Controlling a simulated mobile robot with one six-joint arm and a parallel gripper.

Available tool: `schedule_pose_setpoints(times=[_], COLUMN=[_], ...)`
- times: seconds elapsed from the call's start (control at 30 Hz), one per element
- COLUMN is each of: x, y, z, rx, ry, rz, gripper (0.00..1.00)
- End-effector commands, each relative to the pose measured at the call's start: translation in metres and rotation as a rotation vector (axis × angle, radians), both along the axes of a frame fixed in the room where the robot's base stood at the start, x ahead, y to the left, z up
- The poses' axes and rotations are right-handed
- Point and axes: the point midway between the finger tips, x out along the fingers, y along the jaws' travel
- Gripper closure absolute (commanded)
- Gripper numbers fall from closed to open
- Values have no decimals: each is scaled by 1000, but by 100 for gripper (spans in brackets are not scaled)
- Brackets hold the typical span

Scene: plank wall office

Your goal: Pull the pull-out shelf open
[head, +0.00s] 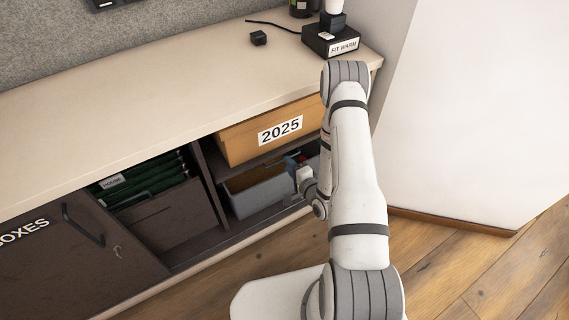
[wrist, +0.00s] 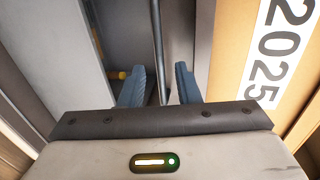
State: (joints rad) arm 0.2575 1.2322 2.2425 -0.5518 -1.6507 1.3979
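The cabinet has a thin dark shelf board (head: 262,163) under the orange 2025 box; I take it for the pull-out shelf, and it looks pushed in. A grey bin (head: 258,190) stands below it. My gripper (head: 296,161) is at the front of this bay, partly hidden by my arm. In the wrist view, which is turned sideways, my gripper (wrist: 160,85) has its two blue fingers apart. A thin dark upright strip (wrist: 158,45) shows between them, possibly the shelf's edge. I cannot tell whether the fingers touch it.
The 2025 box (head: 262,135) is above the gripper and also at right in the wrist view (wrist: 235,60). Green folders (head: 145,180) stand in the left bay, beside a dark door with a handle (head: 83,225). A white panel (head: 470,110) is at right. Wood floor (head: 440,260) is open in front.

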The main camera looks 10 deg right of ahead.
Motion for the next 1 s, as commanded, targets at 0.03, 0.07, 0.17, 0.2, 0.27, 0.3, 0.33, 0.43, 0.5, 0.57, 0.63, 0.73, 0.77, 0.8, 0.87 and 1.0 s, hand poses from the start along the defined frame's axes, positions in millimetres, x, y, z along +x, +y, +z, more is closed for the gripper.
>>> schedule_pose_setpoints(times=[0.03, 0.07, 0.17, 0.2, 0.27, 0.3, 0.33, 0.43, 0.5, 0.57, 0.63, 0.73, 0.77, 0.8, 0.87, 1.0], x=[8, 12, 22, 25, 28, 29, 30, 30, 30, 30, 30, 30, 30, 30, 30, 30], y=[4, 6, 9, 10, 12, 12, 12, 12, 12, 12, 12, 12, 12, 12, 13, 13], z=[-3, -4, -6, -6, -7, -7, -7, -6, -6, -6, -6, -6, -6, -6, -6, -6], rx=[-1, -1, -2, -2, -1, -1, -1, -1, -1, -1, -1, -1, -1, -1, -1, -1], ry=[-5, -3, -3, -2, 0, 0, 0, 1, 1, 1, 1, 1, 1, 1, 1, 1], rz=[4, 5, 5, 6, 5, 5, 5, 5, 5, 5, 5, 5, 5, 5, 5, 6], gripper=[70, 70, 70, 70, 70, 70, 70, 70, 70, 71, 77, 85, 88, 91, 96, 100])
